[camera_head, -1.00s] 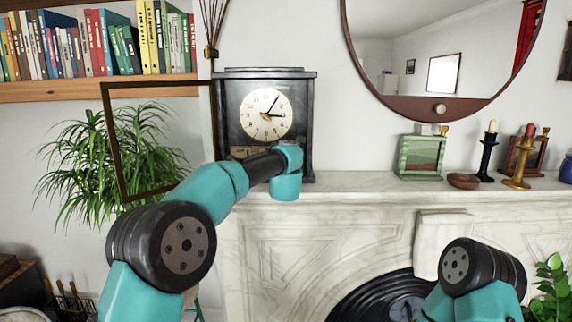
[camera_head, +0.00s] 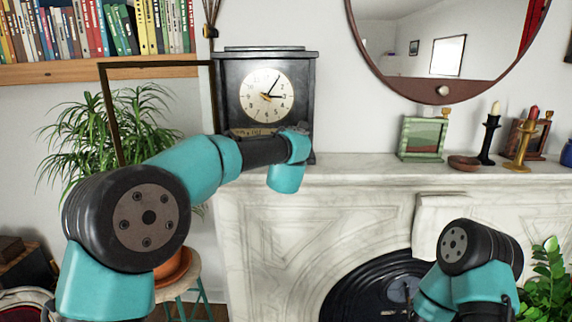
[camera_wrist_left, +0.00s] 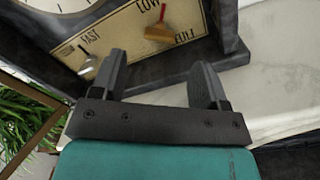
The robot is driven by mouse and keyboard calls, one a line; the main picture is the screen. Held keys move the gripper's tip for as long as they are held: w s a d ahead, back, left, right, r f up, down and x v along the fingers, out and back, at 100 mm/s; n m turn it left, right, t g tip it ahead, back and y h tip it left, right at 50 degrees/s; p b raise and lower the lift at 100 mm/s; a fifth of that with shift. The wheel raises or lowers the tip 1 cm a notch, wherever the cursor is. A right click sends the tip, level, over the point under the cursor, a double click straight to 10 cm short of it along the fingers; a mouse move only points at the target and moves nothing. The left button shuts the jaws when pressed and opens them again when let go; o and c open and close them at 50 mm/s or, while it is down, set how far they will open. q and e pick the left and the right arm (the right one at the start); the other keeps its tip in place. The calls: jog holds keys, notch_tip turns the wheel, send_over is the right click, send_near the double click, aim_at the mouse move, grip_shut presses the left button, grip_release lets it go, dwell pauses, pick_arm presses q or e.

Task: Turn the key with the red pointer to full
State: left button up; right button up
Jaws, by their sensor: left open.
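The black mantel clock (camera_head: 225,95) stands on the mantel with its glazed door frame (camera_head: 110,110) swung open to the left. Below its dial is a tan plate (camera_wrist_left: 112,42) lettered FAST, LOW and FULL. The brass key (camera_wrist_left: 157,34) sits on the plate's right part. Its red pointer (camera_wrist_left: 162,13) points up in the left wrist view, beside the word LOW. My left gripper (camera_wrist_left: 160,75) is open and empty in front of the plate, its fingertips just below the key and apart from it. In the head view my wrist hides the plate's right part. My right gripper is out of frame.
A smaller silvery key (camera_wrist_left: 87,64) sits by FAST, near my left finger. On the mantel (camera_head: 365,168) to the right stand a green frame (camera_head: 424,138), a small bowl (camera_head: 465,162) and candlesticks (camera_head: 488,140). The mantel between clock and frame is clear.

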pick_arm(q)
jog(key=s, duration=1.1)
jog(key=shift+s, duration=0.25)
jog(key=shift+a, duration=0.1)
